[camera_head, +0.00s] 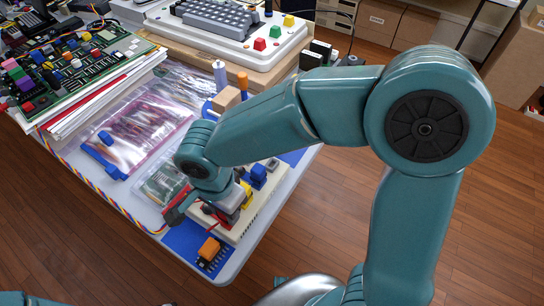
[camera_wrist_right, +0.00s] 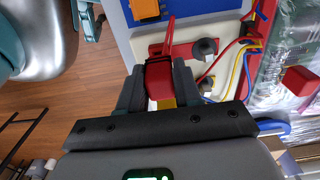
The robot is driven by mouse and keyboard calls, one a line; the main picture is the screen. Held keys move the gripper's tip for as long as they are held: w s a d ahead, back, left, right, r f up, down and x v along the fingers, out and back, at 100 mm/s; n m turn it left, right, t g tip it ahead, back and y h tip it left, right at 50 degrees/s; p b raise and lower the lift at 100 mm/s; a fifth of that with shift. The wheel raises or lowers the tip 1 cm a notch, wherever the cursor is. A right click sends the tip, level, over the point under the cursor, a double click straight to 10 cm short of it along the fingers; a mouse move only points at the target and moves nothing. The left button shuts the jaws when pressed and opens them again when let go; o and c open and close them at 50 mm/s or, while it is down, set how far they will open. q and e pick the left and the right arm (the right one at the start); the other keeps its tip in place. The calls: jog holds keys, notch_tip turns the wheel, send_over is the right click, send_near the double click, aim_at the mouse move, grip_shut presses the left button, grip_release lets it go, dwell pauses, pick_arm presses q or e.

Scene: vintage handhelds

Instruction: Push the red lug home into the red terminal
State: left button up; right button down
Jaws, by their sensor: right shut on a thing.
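My right gripper (camera_wrist_right: 158,92) is shut on the red lug (camera_wrist_right: 159,76) in the right wrist view, with one dark finger on each side of it. A thin red prong rises from the lug's far end. A flat red piece (camera_wrist_right: 185,49) lies by the lug's tip on the cream base, beside a black round post; it looks like the red terminal. Whether the lug touches or sits in it cannot be told. In the head view my right gripper (camera_head: 208,207) is low over the cream base (camera_head: 262,206), and its wrist hides most of the lug. My left gripper is not in view.
Blue (camera_head: 259,175) and yellow blocks stand on the base. An orange block (camera_head: 209,248) sits on a blue mat near the table edge. Red, yellow and blue wires (camera_wrist_right: 232,63) run beside the gripper. A plastic bag (camera_head: 140,125) lies left; a circuit board (camera_head: 75,65) tops a stack.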

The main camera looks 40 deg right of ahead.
jog(key=shift+f+b, duration=0.4)
jog(key=c, duration=0.7)
grip_release()
jog(key=shift+c, duration=1.4)
jog(key=shift+r, duration=0.2)
notch_tip(320, 180, up, 7)
jog(key=p, duration=0.5)
jog(key=shift+f, duration=0.1)
jog(key=shift+s, duration=0.1)
